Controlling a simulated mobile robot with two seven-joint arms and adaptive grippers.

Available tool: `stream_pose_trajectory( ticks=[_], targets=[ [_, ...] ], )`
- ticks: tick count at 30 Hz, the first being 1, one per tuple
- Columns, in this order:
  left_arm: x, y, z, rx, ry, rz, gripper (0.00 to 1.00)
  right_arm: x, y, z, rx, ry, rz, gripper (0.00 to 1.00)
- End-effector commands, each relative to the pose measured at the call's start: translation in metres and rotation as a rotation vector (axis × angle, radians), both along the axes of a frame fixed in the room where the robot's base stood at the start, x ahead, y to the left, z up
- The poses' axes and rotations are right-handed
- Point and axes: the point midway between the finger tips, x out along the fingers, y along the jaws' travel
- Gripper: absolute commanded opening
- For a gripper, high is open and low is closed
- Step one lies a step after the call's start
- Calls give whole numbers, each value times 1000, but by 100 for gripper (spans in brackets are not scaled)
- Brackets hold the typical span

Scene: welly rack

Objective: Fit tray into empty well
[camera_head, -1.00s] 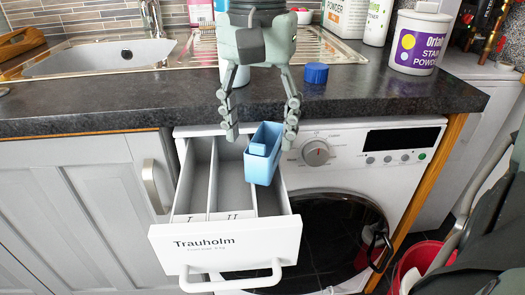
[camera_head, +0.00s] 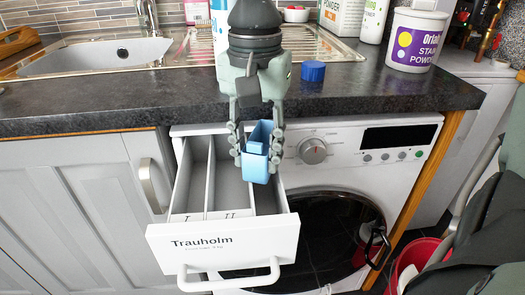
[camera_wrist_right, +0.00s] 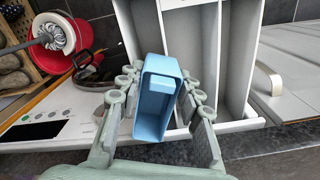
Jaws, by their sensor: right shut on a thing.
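The light-blue tray (camera_head: 256,166) is a narrow open box at the right compartment (camera_head: 268,200) of the pulled-out white drawer (camera_head: 222,243). My right gripper (camera_head: 257,152) comes down from above and is shut on the tray, one finger on each side. In the wrist view the tray (camera_wrist_right: 156,108) sits between the fingers (camera_wrist_right: 158,100) and stands above the drawer's rim. Whether its base is inside the compartment I cannot tell. The left and middle compartments, marked I and II, look empty. My left gripper is not in view.
The dark worktop (camera_head: 130,107) overhangs the back of the drawer. A blue cap (camera_head: 313,71) and a stain powder tub (camera_head: 417,38) stand on it. The washer's dial (camera_head: 313,150) is right of the tray. A red bucket (camera_head: 412,262) is at lower right.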

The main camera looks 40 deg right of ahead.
Motion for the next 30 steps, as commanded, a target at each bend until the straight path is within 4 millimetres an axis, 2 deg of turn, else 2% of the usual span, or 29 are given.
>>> stream_pose_trajectory(
  ticks=[11, 18, 23, 30],
  targets=[
    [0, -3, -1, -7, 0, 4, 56, 1, 0, 8, 0, -3, 0, 16],
    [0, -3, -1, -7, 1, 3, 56, 1, 0, 38, -1, -4, 0, 16],
    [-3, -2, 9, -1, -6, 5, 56, -31, 19, 34, -3, -1, 7, 16],
    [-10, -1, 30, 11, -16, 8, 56, -95, 57, 33, -8, -3, 7, 16]
  ],
)
